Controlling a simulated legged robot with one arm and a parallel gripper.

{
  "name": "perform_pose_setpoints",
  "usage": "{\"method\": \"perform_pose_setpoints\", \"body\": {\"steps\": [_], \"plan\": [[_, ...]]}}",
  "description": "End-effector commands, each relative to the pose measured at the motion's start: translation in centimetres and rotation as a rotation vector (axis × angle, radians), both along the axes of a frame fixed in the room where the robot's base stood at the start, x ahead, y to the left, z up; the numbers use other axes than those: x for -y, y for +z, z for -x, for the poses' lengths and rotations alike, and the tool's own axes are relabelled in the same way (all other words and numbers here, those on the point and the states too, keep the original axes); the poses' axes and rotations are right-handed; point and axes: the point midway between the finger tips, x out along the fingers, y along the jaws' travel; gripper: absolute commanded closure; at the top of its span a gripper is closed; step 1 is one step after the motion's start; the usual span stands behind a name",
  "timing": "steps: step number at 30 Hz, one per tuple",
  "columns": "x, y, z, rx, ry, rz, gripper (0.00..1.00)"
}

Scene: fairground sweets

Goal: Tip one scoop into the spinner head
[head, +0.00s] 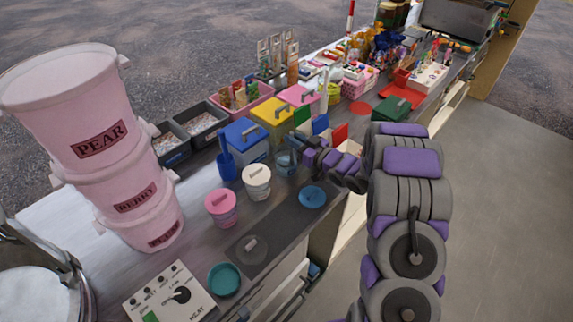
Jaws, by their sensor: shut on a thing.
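My arm reaches in from the lower right, and my gripper (302,150) is at its far end, above the counter. It is shut on a small grey-blue cup-shaped thing (286,165), which may be the scoop; the grip is small and partly hidden by my wrist. A round metal bowl (62,300) with white inside is cut off at the lower left. I cannot tell whether the spinner head is in it.
Stacked pink tubs (148,190) stand at the left. Coloured boxes (272,116) crowd behind. The dark strip (285,228) has bare room.

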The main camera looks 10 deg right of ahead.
Motion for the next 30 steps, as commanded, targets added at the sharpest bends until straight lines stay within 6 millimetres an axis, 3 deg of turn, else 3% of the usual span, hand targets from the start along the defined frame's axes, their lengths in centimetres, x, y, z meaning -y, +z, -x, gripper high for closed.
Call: {"method": "perform_pose_setpoints", "body": {"steps": [7, 30], "plan": [[0.0, 1.1, 0.0, 0.001, 0.0, 0.0, 1.0], [0.0, 10.4, 0.0, 0.0, 0.0, -0.001, 1.0]]}}
